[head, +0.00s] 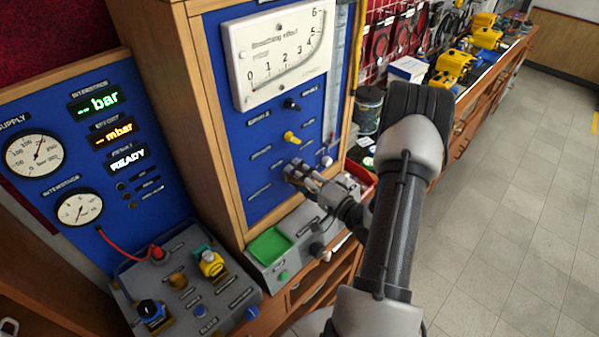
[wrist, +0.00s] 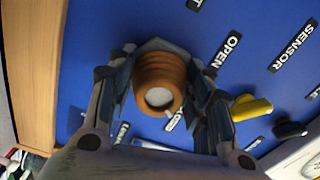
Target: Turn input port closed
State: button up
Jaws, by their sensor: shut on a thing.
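A ribbed copper-brown round knob (wrist: 158,78) with a pale grey centre stands out from the blue panel (wrist: 250,40) in the wrist view. My gripper (wrist: 160,85) is shut on it, with one finger on each side. A label reading OPEN (wrist: 228,50) is to the right of the knob. Another label below the knob is partly hidden by it and the fingers. In the head view, my gripper (head: 299,172) is at the lower part of the blue upright panel (head: 262,135), and the knob is mostly hidden behind the fingers.
A yellow lever (head: 291,137) and a black knob (head: 291,104) sit above my gripper on the panel, under a white breathing-effort gauge (head: 282,55). A grey box with a green tray (head: 269,247) stands below. The floor (head: 510,220) at right is clear.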

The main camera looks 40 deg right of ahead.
jog(key=shift+m+p, duration=0.45)
jog(key=shift+m, duration=0.75)
jog(key=shift+f, duration=0.1)
jog(key=o, duration=1)
jog(key=shift+o, duration=0.2)
jog(key=s, duration=1.2)
jog(key=shift+d, duration=0.45)
jog(key=shift+w, duration=0.1)
